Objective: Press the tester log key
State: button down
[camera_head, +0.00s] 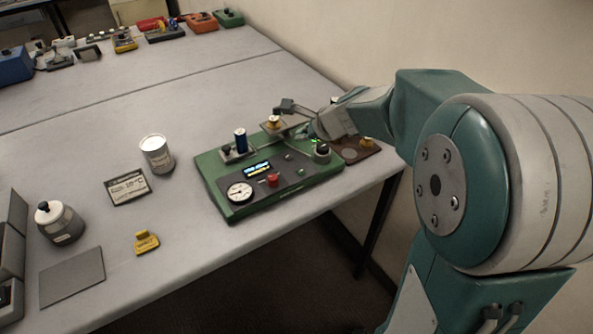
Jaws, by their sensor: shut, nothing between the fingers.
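The green tester (215,182) sits near the table's front edge, with a lit display (257,169), a round dial gauge (240,192) and a red key (272,180) on its dark panel. Small green keys (300,172) lie right of the display. I cannot read which one is the log key. A blue cylinder (240,141) stands upright on the tester's back left.
A brown plate (358,152) is at right. Several devices line the far table. Bare table lies between.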

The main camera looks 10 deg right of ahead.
send_over(303, 171)
notch_tip(303, 171, down, 7)
jog(key=shift+f, duration=0.95)
jog(key=shift+a, duration=0.1)
dwell(1.1)
jog(key=shift+f, duration=0.3)
